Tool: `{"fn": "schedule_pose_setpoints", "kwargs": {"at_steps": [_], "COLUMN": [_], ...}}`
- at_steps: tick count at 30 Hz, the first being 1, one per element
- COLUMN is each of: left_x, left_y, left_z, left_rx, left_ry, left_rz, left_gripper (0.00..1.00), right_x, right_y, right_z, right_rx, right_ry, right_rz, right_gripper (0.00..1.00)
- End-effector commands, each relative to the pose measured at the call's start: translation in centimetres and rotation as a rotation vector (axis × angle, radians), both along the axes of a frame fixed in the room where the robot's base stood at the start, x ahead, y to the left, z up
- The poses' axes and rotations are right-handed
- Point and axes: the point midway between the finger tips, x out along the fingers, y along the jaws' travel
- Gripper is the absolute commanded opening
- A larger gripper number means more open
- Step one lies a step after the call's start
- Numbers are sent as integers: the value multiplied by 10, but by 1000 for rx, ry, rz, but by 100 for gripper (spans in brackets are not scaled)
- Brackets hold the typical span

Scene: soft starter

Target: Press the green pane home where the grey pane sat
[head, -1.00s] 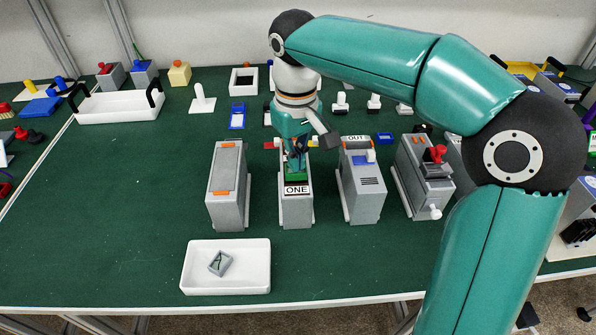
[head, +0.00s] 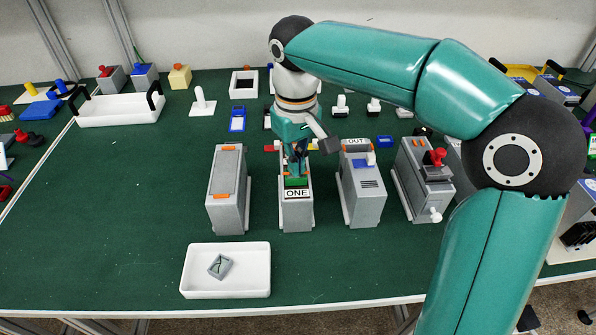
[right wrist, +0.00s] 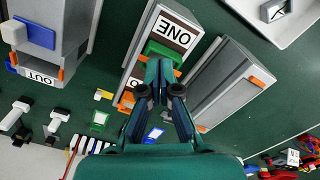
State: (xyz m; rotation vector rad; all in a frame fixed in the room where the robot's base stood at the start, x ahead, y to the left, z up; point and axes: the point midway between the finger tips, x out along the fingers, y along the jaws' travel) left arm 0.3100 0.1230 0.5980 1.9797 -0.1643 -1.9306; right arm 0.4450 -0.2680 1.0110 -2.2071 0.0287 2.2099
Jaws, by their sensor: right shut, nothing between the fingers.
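The green pane (head: 297,182) lies on top of the grey unit labelled ONE (head: 297,213), just behind the label. In the right wrist view the green pane (right wrist: 163,53) shows right by the fingertips, and part of it is hidden by them. I cannot tell whether it is fully seated. My right gripper (head: 297,172) is shut and empty, pointing down at the pane; its fingertips (right wrist: 160,68) meet over the pane's edge. The grey pane (head: 220,266), with a dark crack-like line, lies tilted in the white tray (head: 226,291). My left gripper is not in view.
A grey unit with orange clips (head: 227,190) stands to the left of ONE. The unit labelled OUT (head: 362,190) and a unit with a red knob (head: 424,180) stand to the right. Blue frames and white-handled pieces lie behind. The green mat (head: 110,220) is clear at left.

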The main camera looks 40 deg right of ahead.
Motion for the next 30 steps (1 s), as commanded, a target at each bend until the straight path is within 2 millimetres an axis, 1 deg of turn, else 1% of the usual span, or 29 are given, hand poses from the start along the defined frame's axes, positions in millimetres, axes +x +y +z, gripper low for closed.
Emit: {"fn": "schedule_pose_setpoints", "kwargs": {"at_steps": [1,3,21,24,30], "left_x": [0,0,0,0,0], "left_y": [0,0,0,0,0], "left_z": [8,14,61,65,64], "left_rx": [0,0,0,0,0], "left_ry": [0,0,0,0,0], "left_rz": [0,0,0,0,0], "left_gripper": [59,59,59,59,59], "right_x": [0,0,0,0,0], "right_y": [0,0,0,0,0], "right_z": [8,14,62,65,64], "right_rx": [0,0,0,0,0], "right_ry": [0,0,-1,0,-1], "right_rz": [0,0,0,0,-1], "right_gripper": [0,0,0,0,0]}}
